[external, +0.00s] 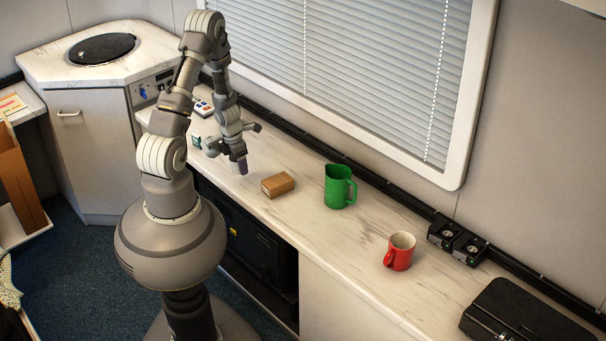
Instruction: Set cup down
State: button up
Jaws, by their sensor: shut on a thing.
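A red cup (399,252) with a pale inside stands upright on the white marbled counter (345,240), its handle towards the lower left. My gripper (241,163) points down over the left part of the counter, well to the left of the red cup and apart from it. It is shut on a small purplish thing (242,168), mostly hidden by the fingers. I cannot tell what this thing is, or whether its lower end touches the counter.
A brown box (278,184) lies just right of my gripper. A green jug (339,186) stands between the box and the red cup. A black case (525,314) lies at the far right. The counter between jug and cup is clear. Window blinds (350,65) rise behind.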

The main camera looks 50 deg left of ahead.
jog(key=shift+m, duration=0.3)
jog(key=w+a, duration=0.2)
jog(key=a, duration=0.2)
jog(key=w+a+p, duration=0.1)
jog(key=w+a, duration=0.1)
jog(key=a, duration=0.2)
jog(key=w+a+p, duration=0.1)
jog(key=w+a, duration=0.1)
jog(key=a, duration=0.2)
jog(key=shift+w+a, duration=0.1)
jog(key=shift+w, duration=0.2)
jog(key=b, duration=0.4)
send_over(248, 137)
jog(key=s, duration=0.1)
jog(key=shift+s+d+f, duration=0.2)
jog(key=shift+d+f, duration=0.15)
jog(key=shift+f, duration=0.4)
jog(key=shift+w+a+r, duration=0.1)
jog(key=shift+w+a, duration=0.15)
jog(key=shift+w, duration=0.15)
jog(key=f+b, duration=0.1)
jog(key=f, duration=0.2)
jog(key=shift+w+a+f+b, duration=0.1)
jog(key=shift+w+f+b, duration=0.1)
jog(key=shift+f+b, duration=0.15)
jog(key=shift+r, duration=0.1)
jog(key=o, duration=1.1)
